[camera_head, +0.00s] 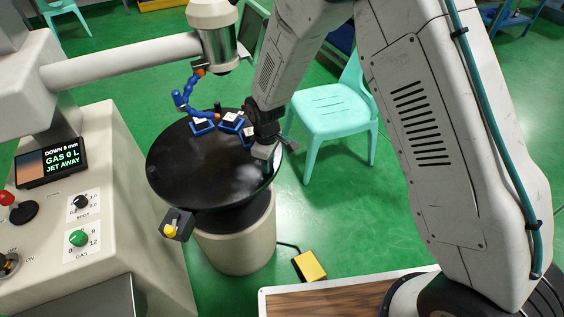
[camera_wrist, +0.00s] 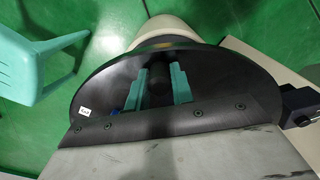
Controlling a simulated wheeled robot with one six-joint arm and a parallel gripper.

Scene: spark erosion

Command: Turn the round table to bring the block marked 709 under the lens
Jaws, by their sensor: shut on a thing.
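The black round table (camera_head: 195,175) stands on a pale drum beneath the lens head (camera_head: 220,45). Small pale-topped blocks in blue holders sit near its back edge: one on the left (camera_head: 202,124), one in the middle (camera_head: 231,119) and one by my arm (camera_head: 248,133). Their markings are too small to read. My gripper (camera_head: 267,165) is at the right side of the table. In the wrist view, the teal fingers of my gripper (camera_wrist: 160,78) are closed around a dark upright peg (camera_wrist: 158,72) by the table's edge. A white label (camera_wrist: 85,112) shows at left there.
The control console (camera_head: 125,200) is at left; its screen (camera_head: 50,162) reads DOWN 9 mm, GAS 0 L, JET AWAY. A blue jointed hose (camera_head: 186,98) hangs near the blocks. A black box with a yellow button (camera_head: 175,225) is at the table's front. A teal chair (camera_head: 333,110) stands behind.

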